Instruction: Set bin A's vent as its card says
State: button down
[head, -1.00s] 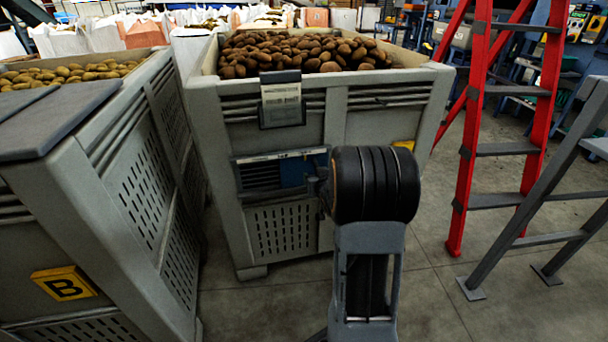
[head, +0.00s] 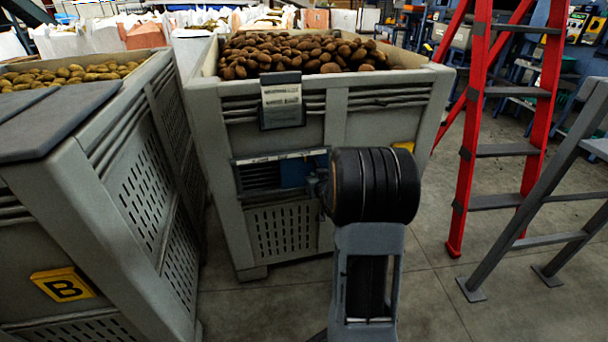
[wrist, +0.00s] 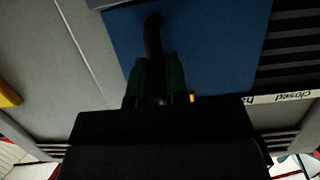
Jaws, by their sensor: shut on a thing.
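The middle bin (head: 335,110) is grey and full of brown potatoes; its yellow tag (head: 403,146) is mostly hidden by my arm, so its letter cannot be read. A card (head: 281,100) hangs on its front rim, its print too small to read. Below is the vent, with dark slots (head: 260,176) at left and a blue slide plate (head: 303,171) at right; the plate also fills the wrist view (wrist: 215,45). My gripper (wrist: 160,75) is shut on the plate's dark handle (wrist: 153,35). A label strip (wrist: 295,97) reads "closed" upside down, beside the slots.
Bin B (head: 130,180), with its yellow tag (head: 64,287), stands close on the left. A red ladder (head: 482,150) and a grey metal frame (head: 550,200) stand on the right. Bare floor (head: 430,280) lies between the middle bin and the frame.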

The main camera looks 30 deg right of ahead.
aim_at(293, 176)
jog(key=shift+a, duration=0.1)
jog(key=shift+w+a+b, duration=0.35)
jog(key=shift+a+b, duration=0.3)
jog(key=shift+a, duration=0.45)
jog(key=shift+w+a+b, duration=0.4)
jog(key=shift+a+b, duration=0.3)
jog(key=shift+a, duration=0.35)
jog(key=shift+w+a+b, duration=0.35)
jog(key=shift+a+b, duration=0.3)
jog(key=shift+a, duration=0.45)
